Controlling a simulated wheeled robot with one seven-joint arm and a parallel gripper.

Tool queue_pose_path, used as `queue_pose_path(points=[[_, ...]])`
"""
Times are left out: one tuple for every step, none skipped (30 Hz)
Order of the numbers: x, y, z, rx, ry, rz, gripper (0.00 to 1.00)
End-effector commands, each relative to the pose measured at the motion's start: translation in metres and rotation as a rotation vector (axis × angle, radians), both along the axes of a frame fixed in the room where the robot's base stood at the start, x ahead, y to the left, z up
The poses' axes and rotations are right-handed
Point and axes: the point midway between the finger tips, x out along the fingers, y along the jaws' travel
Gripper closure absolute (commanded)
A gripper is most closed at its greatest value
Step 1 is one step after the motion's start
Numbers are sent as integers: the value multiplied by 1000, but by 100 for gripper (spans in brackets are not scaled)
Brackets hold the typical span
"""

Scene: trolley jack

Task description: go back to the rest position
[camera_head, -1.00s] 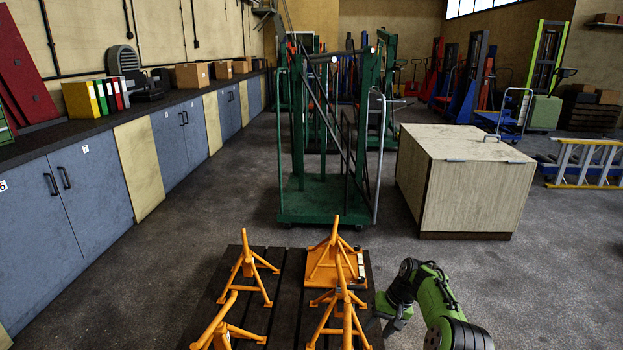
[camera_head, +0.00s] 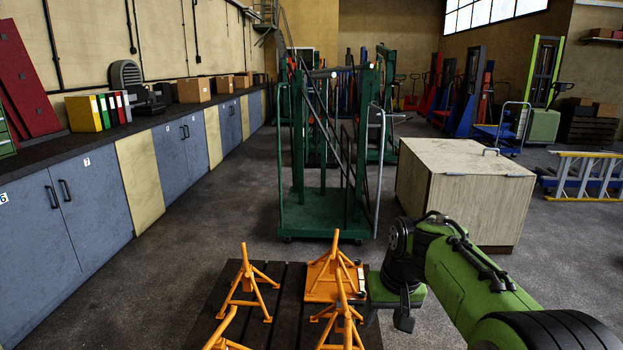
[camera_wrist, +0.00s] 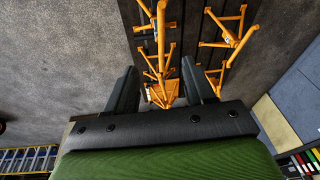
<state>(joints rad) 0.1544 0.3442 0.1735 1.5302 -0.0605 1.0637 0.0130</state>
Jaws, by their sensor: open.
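My gripper (camera_wrist: 160,78) shows in the wrist view with its two dark fingers spread apart and nothing between them that it holds. In the head view my gripper (camera_head: 402,318) hangs at the right edge of a dark slatted platform (camera_head: 288,295), its finger pointing down. Several orange tripod stands (camera_head: 247,285) are on the platform. An orange base plate with a stand on it (camera_head: 335,275) lies at the platform's far right corner, close to my gripper. In the wrist view the stands (camera_wrist: 160,45) appear beyond the fingers, apart from them.
A green wheeled trolley (camera_head: 325,212) stands beyond the platform. A pale wooden box (camera_head: 470,190) is behind my arm on the right. Blue cabinets (camera_head: 90,205) line the left wall. A ladder (camera_head: 585,177) lies at far right. Grey floor (camera_head: 215,245) is clear between cabinets and trolley.

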Motion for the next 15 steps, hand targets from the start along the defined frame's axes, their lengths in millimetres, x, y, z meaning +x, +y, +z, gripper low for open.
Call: queue_pose_path(points=[[-28,2,20,-25,-31,-1,46],[-44,2,28,-36,-48,-4,46],[-66,1,38,-51,-70,-9,46],[-83,1,43,-60,-86,-12,46],[-100,1,48,-67,-102,-16,46],[-121,0,52,-76,-124,-22,46],[-136,-1,53,-80,-139,-25,46],[-151,-2,54,-83,-152,-29,46],[-168,-3,53,-85,-170,-35,46],[-180,-4,52,-87,-181,-40,46],[-192,-5,51,-87,-192,-42,46],[-205,-6,48,-88,-206,-46,46],[-215,-7,46,-87,-218,-50,46],[-224,-8,43,-86,-227,-53,46],[-236,-8,39,-84,-238,-54,46]])
